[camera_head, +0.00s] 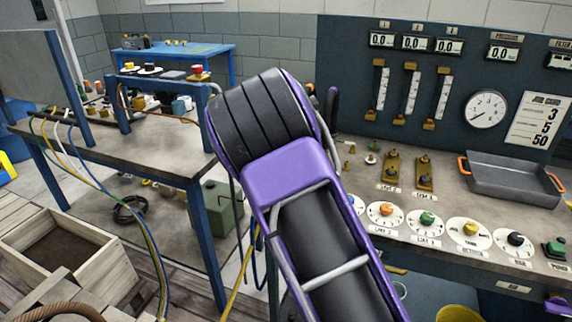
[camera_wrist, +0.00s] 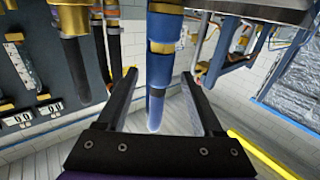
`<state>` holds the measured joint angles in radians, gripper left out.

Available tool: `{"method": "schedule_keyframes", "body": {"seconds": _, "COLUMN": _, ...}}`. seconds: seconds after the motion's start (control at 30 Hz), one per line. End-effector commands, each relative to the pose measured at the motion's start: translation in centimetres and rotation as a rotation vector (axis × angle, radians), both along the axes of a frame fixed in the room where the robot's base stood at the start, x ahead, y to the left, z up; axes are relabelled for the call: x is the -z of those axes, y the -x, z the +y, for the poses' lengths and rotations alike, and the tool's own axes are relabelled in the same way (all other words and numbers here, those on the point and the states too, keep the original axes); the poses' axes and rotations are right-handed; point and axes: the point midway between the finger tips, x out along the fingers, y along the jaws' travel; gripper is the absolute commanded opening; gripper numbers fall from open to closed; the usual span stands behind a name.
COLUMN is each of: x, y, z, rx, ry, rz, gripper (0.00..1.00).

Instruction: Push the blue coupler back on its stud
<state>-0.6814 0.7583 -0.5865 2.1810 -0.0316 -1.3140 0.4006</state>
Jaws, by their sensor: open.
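In the wrist view my gripper (camera_wrist: 158,76) is open, its two black fingers apart on either side of a blue hose-like piece. This piece has a blue sleeve (camera_wrist: 165,28), brass bands (camera_wrist: 164,47) and a dark section further down; it looks like the blue coupler with its hose. It appears to lie between the fingers, with a gap on each side. I cannot pick out its stud or tell whether the coupler is seated on it. In the head view my purple and black arm hides the gripper and the coupler.
In the wrist view a brass fitting with a dark hose (camera_wrist: 75,62) hangs left of the fingers. In the head view, a bench with dials (camera_head: 427,222) and a grey tray (camera_head: 515,187) stands right; a blue-framed bench (camera_head: 170,135) with loose hoses stands left.

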Motion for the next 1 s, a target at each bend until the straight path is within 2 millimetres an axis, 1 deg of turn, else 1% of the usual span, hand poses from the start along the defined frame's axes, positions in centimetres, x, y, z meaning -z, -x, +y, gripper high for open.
{"method": "schedule_keyframes", "body": {"seconds": 0.03, "x": 2.1, "y": 0.4, "z": -0.1, "rx": 0.002, "ry": 0.011, "rz": 0.040, "gripper": 0.68}}
{"method": "schedule_keyframes", "body": {"seconds": 0.17, "x": 2.1, "y": 0.9, "z": -0.2, "rx": 0.003, "ry": 0.010, "rz": 0.040, "gripper": 0.68}}
{"method": "schedule_keyframes", "body": {"seconds": 0.27, "x": 1.9, "y": 2.0, "z": -0.6, "rx": 0.003, "ry": 0.008, "rz": 0.036, "gripper": 0.68}}
{"method": "schedule_keyframes", "body": {"seconds": 0.37, "x": 1.5, "y": 3.9, "z": -1.1, "rx": 0.004, "ry": 0.007, "rz": 0.028, "gripper": 0.68}}
{"method": "schedule_keyframes", "body": {"seconds": 0.7, "x": 0.6, "y": 12.1, "z": -3.4, "rx": 0.003, "ry": 0.001, "rz": 0.007, "gripper": 0.68}}
{"method": "schedule_keyframes", "body": {"seconds": 0.73, "x": -0.1, "y": 11.9, "z": -3.3, "rx": 0.000, "ry": 0.005, "rz": 0.007, "gripper": 0.68}}
{"method": "schedule_keyframes", "body": {"seconds": 0.77, "x": -0.2, "y": 11.9, "z": -3.2, "rx": -0.001, "ry": 0.007, "rz": 0.007, "gripper": 0.68}}
{"method": "schedule_keyframes", "body": {"seconds": 1.0, "x": -0.2, "y": 12.6, "z": -3.4, "rx": -0.003, "ry": 0.010, "rz": 0.002, "gripper": 0.68}}
